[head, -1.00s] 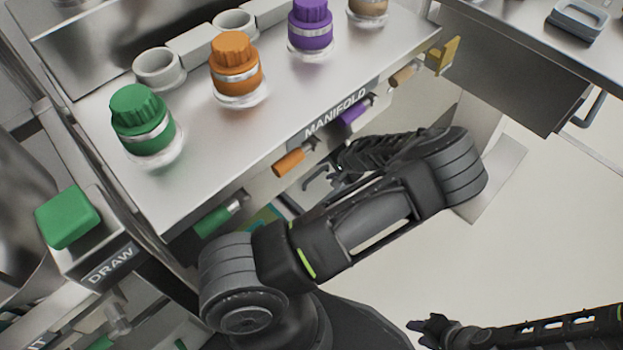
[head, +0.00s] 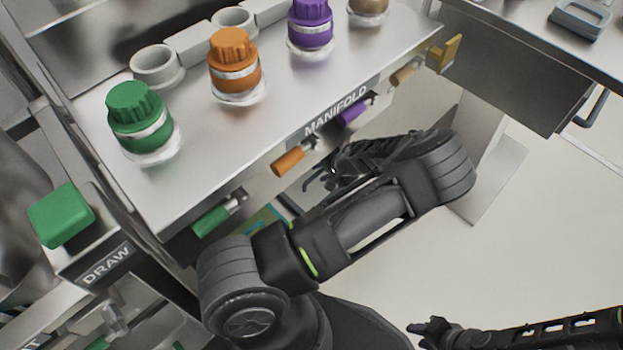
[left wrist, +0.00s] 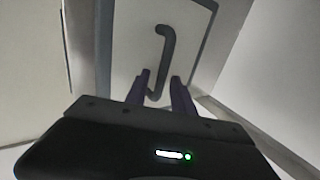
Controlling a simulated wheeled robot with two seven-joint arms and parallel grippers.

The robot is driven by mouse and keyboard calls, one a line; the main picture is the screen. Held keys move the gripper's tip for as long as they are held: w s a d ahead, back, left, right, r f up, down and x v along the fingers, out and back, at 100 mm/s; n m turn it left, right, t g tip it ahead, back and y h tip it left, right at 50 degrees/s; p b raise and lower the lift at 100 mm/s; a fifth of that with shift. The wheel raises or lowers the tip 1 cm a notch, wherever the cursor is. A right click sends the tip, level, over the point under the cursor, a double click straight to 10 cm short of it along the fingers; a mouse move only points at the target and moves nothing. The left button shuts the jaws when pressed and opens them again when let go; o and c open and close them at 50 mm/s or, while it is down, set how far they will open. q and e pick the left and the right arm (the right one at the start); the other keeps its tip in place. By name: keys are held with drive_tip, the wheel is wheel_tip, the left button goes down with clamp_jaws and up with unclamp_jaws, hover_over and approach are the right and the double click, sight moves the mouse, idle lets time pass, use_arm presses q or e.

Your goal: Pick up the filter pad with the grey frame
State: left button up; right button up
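In the left wrist view, a pale flat pad with a grey frame (left wrist: 135,35) lies ahead of my left gripper (left wrist: 160,88). A bent dark grey handle (left wrist: 165,50) is on its face. The two fingers are apart, and the handle's lower end shows between them. I cannot see the fingers pressing on it. In the head view, my left gripper (head: 318,180) is below the manifold's front edge, and the arm hides most of what is there. My right gripper (head: 428,328) is at the bottom, away from the counter. Its fingers are too small to read.
Above is the steel manifold counter (head: 210,145) with green (head: 140,115), orange (head: 234,62) and purple (head: 311,25) capped jars. Coloured valve handles, such as the orange one (head: 288,162), stick out from its front. A green block (head: 60,215) is at the left. Open floor (head: 540,240) lies right.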

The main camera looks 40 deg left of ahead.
use_arm(q)
clamp_jaws()
idle(1.1)
